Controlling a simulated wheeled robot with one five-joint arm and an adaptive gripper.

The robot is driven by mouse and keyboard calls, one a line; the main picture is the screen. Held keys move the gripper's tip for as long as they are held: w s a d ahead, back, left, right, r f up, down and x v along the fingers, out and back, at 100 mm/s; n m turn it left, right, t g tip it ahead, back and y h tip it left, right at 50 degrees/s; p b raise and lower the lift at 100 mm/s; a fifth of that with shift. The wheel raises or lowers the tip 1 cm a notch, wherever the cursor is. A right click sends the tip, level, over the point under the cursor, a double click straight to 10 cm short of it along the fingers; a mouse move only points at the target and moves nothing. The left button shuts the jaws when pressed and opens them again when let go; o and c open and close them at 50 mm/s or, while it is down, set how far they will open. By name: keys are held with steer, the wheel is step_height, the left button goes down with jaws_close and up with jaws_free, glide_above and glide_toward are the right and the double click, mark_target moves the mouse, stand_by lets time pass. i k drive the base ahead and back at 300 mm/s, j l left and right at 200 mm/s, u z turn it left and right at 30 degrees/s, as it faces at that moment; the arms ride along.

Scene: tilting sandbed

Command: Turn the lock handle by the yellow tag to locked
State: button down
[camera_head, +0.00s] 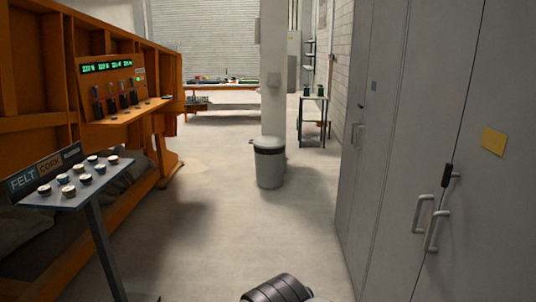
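A yellow tag (493,141) is on the grey cabinet door (490,220) at the right. A small black lock handle (447,175) sits to the lower left of the tag and looks roughly upright. Two grey pull handles, one left (421,214) and one right (437,231), are below it, at the gap between two doors. The doors look closed. A dark ribbed part of my arm shows at the bottom edge. My gripper's fingers are not in view, and nothing of mine touches the cabinet.
An orange sandbed frame (170,170) with a lever panel (115,85) and a knob stand (75,190) are at the left. A grey bin (269,164) stands by a column. The floor (220,230) between is clear.

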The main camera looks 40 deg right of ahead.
mark_target(447, 173)
steer(key=z, duration=2.3)
